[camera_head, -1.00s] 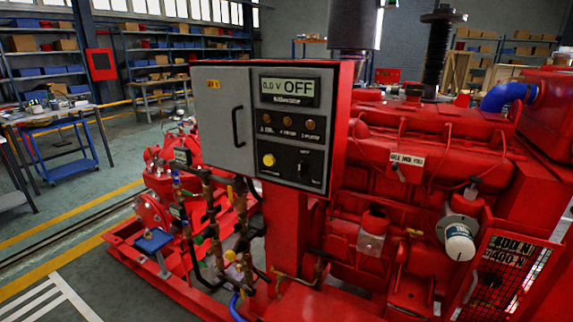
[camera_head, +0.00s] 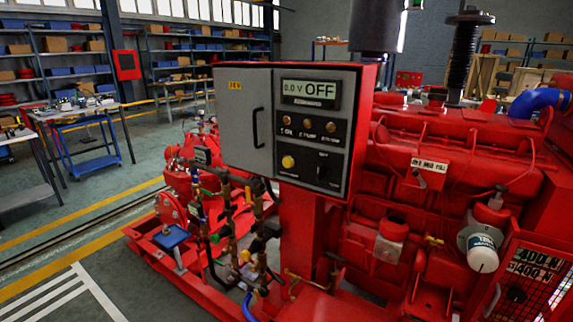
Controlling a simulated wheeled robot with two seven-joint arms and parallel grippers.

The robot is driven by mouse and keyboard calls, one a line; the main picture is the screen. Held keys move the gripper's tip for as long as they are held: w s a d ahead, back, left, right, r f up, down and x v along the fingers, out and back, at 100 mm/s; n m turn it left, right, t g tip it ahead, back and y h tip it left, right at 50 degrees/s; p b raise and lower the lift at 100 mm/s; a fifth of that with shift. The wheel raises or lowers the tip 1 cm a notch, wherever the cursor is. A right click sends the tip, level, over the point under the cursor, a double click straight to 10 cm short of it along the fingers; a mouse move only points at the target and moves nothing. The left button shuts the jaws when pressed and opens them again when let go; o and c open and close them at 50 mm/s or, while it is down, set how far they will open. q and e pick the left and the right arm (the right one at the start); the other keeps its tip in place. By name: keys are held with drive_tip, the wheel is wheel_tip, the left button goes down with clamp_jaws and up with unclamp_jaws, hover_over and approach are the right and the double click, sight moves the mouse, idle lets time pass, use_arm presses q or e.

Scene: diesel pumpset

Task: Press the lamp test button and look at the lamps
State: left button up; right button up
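The control panel (camera_head: 234,140) is a grey-fronted box in a red housing, standing on a red post in the middle of the view. Its display (camera_head: 310,89) reads 0.0 V OFF. Below the display is a row of three lamps (camera_head: 308,124), dull amber-brown and looking unlit. A yellow round button (camera_head: 288,162) sits at the lower left of the black panel face. A dark rotary switch (camera_head: 322,172) is to its right. Which control is the lamp test button cannot be read. Neither of my grippers shows in the view.
The red diesel engine (camera_head: 450,160) fills the right side. Red pump pipework with valves (camera_head: 200,180) stands left of the post. A blue workbench cart (camera_head: 85,140) and shelves (camera_head: 50,60) are at the back left. The floor at the front left is clear.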

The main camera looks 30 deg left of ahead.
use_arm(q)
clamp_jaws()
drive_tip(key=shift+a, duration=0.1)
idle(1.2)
